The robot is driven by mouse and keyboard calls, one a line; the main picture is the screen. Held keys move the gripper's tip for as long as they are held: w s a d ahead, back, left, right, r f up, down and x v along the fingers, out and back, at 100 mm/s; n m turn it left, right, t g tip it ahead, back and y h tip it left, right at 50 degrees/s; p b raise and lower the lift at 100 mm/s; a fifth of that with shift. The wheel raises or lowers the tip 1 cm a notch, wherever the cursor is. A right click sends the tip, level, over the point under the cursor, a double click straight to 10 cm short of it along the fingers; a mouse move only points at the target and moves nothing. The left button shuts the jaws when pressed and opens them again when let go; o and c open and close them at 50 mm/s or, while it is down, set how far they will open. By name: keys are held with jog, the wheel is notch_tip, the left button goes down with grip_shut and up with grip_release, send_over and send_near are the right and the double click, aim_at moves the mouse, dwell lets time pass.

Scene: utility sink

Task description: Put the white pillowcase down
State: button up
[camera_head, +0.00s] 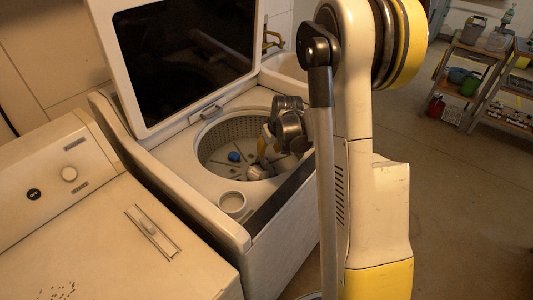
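My arm reaches down into the open drum (211,143) of a top-loading washing machine (187,178). My gripper (262,160) is low in the drum, on its right side, partly hidden by its own wrist links. I cannot tell whether its fingers are open or shut. A small pale grey-white shape (258,173) shows at the drum bottom just below it. I cannot tell whether this is the white pillowcase, the drum's centre piece or part of the gripper. No other pillowcase can be made out.
A small blue object (234,156) lies in the drum. The lid (190,60) stands open behind. A second machine (100,230) is at the left, and a sink (287,66) with a brass tap is behind. Shelves (468,75) stand far right, with clear floor before them.

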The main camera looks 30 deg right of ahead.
jog(key=s+a+r+t, duration=0.1)
jog(key=s+a+r, duration=0.35)
jog(key=r, duration=0.35)
jog(key=s+a+r, duration=0.4)
jog(key=a+r, duration=0.2)
jog(key=r, duration=0.2)
jog(key=s+a+r, duration=0.2)
jog(key=s+a, duration=0.2)
jog(key=s, duration=0.3)
jog(key=s+a+r+n+t, duration=0.1)
jog(key=s+a+r, duration=0.1)
jog(key=s+a, duration=0.3)
jog(key=s, duration=0.3)
jog(key=shift+t+p, duration=0.3)
jog(key=shift+p, duration=0.05)
jog(key=shift+a, duration=0.1)
